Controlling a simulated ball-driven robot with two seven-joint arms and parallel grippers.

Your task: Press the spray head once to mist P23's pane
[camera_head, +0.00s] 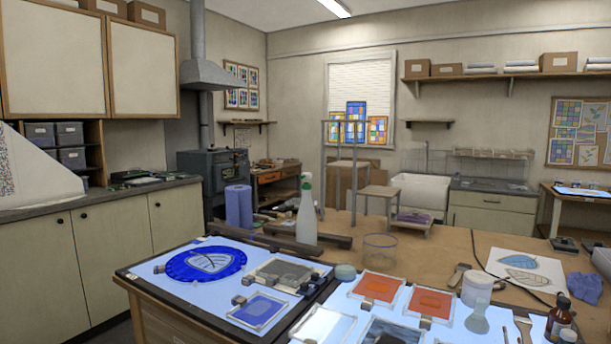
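A white spray bottle (306,219) with a green and white spray head (306,180) stands upright on the worktable, behind the glass panes. A round blue pane with a pale leaf (177,263) lies at the left on a lit panel. Near it lie a grey-brown pane (283,272) and a square blue pane (258,309). Two orange-red panes (377,287) (430,303) lie to the right, with a pale pane (322,326) and a dark pane (392,333) in front. I cannot read any label, so I cannot tell which pane is P23's. Neither gripper shows.
Dark bars (306,241) lie beside the bottle. Bare wood shows behind the orange-red panes.

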